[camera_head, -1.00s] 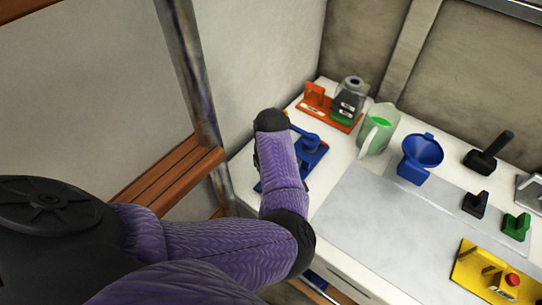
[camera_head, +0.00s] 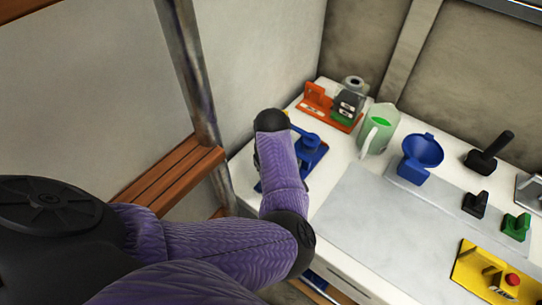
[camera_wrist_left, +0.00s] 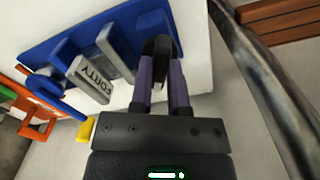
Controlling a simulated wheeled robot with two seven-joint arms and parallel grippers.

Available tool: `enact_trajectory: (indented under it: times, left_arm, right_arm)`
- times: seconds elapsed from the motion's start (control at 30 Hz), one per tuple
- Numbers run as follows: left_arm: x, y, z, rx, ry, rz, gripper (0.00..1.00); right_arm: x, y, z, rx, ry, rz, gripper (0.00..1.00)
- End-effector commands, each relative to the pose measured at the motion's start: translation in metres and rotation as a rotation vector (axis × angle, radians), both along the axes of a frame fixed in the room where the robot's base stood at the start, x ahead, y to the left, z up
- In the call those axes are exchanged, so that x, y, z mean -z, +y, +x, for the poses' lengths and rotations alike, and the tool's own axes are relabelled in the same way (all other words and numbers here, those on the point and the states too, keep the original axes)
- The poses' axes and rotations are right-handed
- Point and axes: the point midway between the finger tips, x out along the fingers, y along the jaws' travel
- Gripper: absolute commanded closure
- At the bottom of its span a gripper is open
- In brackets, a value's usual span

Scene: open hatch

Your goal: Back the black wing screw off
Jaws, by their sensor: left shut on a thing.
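In the left wrist view my left gripper (camera_wrist_left: 160,70) is shut on a small black piece, which looks like the black wing screw (camera_wrist_left: 157,46), at the edge of a blue base (camera_wrist_left: 68,42). The fingers hide much of it, and its thread cannot be seen. In the head view the blue base (camera_head: 313,158) shows beside my purple left forearm, which hides the gripper and screw. My right gripper is not in view.
A grey post (camera_wrist_left: 270,90) and wooden slats (camera_head: 172,176) are close to my left arm. The grey mat (camera_head: 375,220) is mostly clear.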

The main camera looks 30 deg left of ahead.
Motion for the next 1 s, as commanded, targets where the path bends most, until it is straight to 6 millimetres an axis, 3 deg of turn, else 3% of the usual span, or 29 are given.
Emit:
enact_trajectory:
  times: [0.47,0.7,1.0]
  left_arm:
    - [0.0,0.0,0.0,-0.017,0.001,-0.001,1.0]
    - [-0.001,0.0,0.0,-0.283,0.001,-0.001,1.0]
    - [0.0,-0.001,0.0,-0.372,0.002,-0.003,1.0]
  right_arm:
    - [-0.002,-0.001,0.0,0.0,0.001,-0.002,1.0]
    - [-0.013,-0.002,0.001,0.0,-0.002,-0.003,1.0]
    - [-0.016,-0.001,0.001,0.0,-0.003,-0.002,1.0]
